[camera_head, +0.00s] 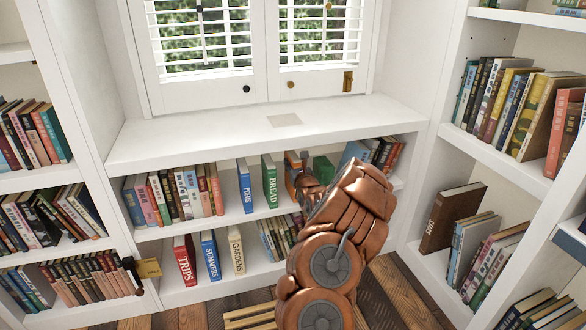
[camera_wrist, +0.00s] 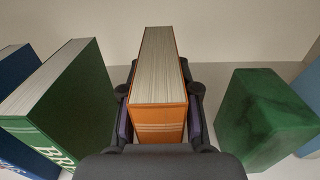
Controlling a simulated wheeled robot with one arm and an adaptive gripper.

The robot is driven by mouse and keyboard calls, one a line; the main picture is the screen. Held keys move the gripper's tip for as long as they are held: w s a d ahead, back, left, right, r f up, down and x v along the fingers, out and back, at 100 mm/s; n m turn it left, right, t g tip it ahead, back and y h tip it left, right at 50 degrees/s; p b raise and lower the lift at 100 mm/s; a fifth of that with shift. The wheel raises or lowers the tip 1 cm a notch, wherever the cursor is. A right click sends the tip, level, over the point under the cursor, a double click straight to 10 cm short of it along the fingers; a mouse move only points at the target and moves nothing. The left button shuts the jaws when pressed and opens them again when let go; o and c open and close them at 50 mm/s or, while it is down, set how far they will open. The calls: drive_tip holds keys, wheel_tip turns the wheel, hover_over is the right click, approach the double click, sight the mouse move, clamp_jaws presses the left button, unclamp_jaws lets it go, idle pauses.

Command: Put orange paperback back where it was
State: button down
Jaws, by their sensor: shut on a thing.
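The orange paperback (camera_wrist: 158,122) stands upright, spine toward me, between the two dark fingers of my gripper (camera_wrist: 159,85) in the wrist view. The fingers are shut on its sides. In the head view my gripper (camera_head: 301,170) is at the middle shelf under the window, and a sliver of the orange book (camera_head: 291,178) shows beside it; my arm hides most of the rest. The book is between the green BREAD book (camera_head: 269,180) on the left and a green marbled block (camera_wrist: 265,117) on the right, with gaps on both sides. I cannot tell whether its bottom touches the shelf.
The blue POEMS book (camera_head: 245,186) stands left of BREAD. Below are TRIPS (camera_head: 185,260), SUMMERS (camera_head: 210,255) and GARDENS (camera_head: 236,250). The white window ledge (camera_head: 220,135) overhangs the shelf. Full bookcases stand on both sides.

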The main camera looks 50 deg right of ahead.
drive_tip(key=shift+f, duration=0.25)
drive_tip(key=c, duration=0.8)
unclamp_jaws()
drive_tip(key=shift+f, duration=0.1)
drive_tip(key=shift+c, duration=0.2)
drive_tip(key=p+v, duration=0.3)
drive_tip(key=v, duration=0.9)
